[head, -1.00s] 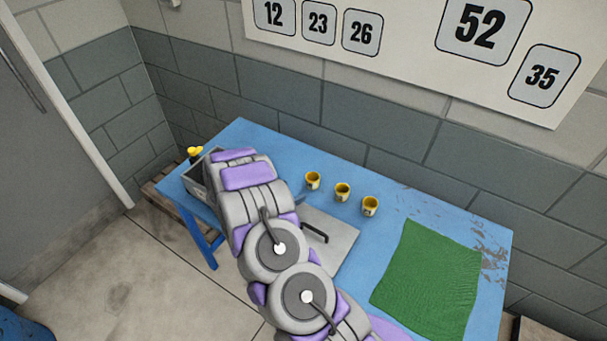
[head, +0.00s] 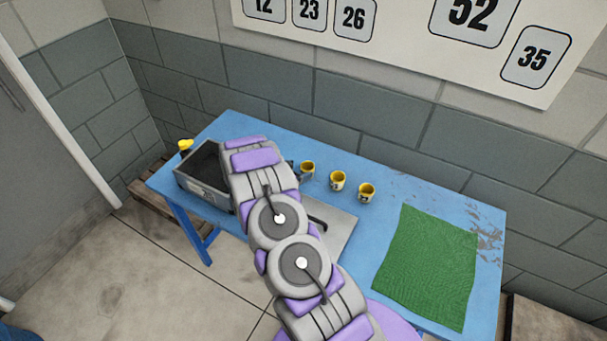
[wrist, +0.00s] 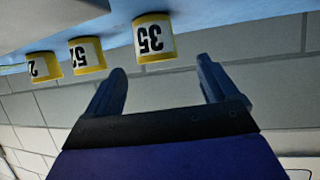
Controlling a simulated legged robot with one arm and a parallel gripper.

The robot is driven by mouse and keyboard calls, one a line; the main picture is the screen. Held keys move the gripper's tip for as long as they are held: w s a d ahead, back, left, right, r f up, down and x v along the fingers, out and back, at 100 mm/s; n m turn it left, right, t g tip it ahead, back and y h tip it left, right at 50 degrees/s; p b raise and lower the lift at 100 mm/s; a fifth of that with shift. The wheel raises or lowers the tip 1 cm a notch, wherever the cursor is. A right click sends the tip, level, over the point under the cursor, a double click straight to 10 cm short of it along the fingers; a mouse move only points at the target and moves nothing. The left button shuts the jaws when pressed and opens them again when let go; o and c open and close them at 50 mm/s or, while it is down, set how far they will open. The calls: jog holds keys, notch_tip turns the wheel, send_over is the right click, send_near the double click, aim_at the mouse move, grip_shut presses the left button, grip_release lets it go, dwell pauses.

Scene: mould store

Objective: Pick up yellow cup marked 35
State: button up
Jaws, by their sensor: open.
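The yellow cup marked 35 (wrist: 153,38) has a white label and shows upside down in the wrist view, beyond and between my fingertips. My gripper (wrist: 160,80) is open and empty, and the cup is apart from both fingers. A second yellow cup (wrist: 87,55) with a label starting with 5 and a third yellow cup (wrist: 44,66) showing a 2 stand to its left there. The head view shows three yellow cups in a row on the table; the leftmost cup (head: 307,168) fits the 35 by order, but its label is unreadable. My arm hides the gripper there.
The blue table (head: 385,173) carries a grey open box (head: 207,191) at left, a grey board (head: 343,229) with a dark handle, and a green mat (head: 425,265) at right. A number sign (head: 415,50) hangs on the wall. A small yellow object (head: 185,147) is behind the box.

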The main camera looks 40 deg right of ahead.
aim_at(312, 165)
jog(key=x, duration=0.6)
jog(key=shift+s+d+r, duration=0.1)
jog(key=shift+s+d, duration=0.1)
jog(key=shift+s, duration=0.05)
jog(key=shift+w+v, duration=0.1)
jog(key=shift+v, duration=0.65)
jog(key=shift+w+v, duration=0.15)
jog(key=shift+v, duration=0.55)
jog(key=c, duration=0.4)
jog(key=shift+a, duration=0.25)
jog(key=shift+c, duration=0.6)
jog(key=shift+d, duration=0.15)
jog(key=shift+c, duration=0.7)
jog(key=shift+s+d+f, duration=0.1)
jog(key=shift+d+f, duration=0.15)
jog(key=shift+d, duration=0.25)
jog(key=shift+d+f, duration=0.25)
jog(key=shift+d, duration=0.25)
jog(key=c, duration=0.5)
jog(key=shift+a+r, duration=0.2)
jog(key=shift+a, duration=0.6)
